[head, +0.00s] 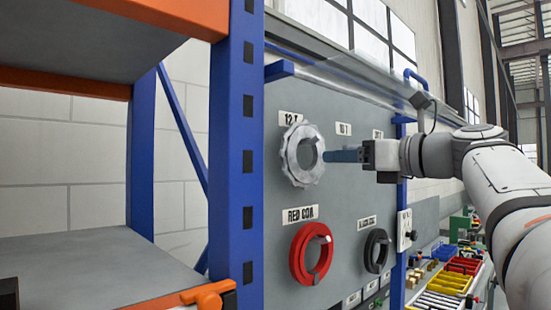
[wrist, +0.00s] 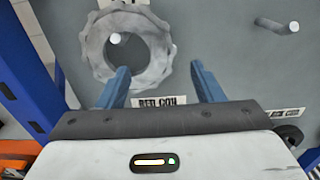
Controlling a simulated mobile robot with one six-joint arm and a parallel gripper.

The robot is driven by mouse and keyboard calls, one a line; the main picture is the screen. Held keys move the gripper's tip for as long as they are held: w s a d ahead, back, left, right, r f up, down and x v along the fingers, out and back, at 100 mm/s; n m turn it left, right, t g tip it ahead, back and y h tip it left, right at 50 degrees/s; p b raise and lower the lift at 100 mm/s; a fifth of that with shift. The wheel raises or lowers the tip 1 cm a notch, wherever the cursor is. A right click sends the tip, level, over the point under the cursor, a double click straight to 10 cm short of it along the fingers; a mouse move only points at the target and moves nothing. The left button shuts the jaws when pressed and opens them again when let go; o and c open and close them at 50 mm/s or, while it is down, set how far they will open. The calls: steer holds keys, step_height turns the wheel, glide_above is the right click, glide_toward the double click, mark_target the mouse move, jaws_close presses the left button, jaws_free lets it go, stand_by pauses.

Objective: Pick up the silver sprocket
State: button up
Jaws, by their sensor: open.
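The silver sprocket (head: 291,158) is a toothed ring hanging on a peg of the grey panel, under a label reading 12 T. In the wrist view the sprocket (wrist: 95,48) shows at the upper left, with the peg end inside its hole. My gripper (head: 326,156) is at the sprocket's right side in the head view. In the wrist view its two blue fingers (wrist: 160,78) are spread apart, with nothing held between them. The left finger overlaps the sprocket's lower part in that view; I cannot tell whether they touch.
A red ring (head: 299,262) and a black ring (head: 368,252) hang lower on the grey panel (head: 335,205). A blue and orange rack (head: 236,150) stands close at left. An empty peg (wrist: 292,27) sticks out right of the sprocket. Colored bins (head: 445,282) stand at lower right.

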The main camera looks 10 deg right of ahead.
mark_target(320, 165)
steer(key=p+x, duration=0.1)
steer(key=x, duration=0.6)
steer(key=shift+w+d+p, duration=0.1)
steer(key=shift+p, duration=0.3)
steer(key=shift+f, duration=0.1)
jaws_close()
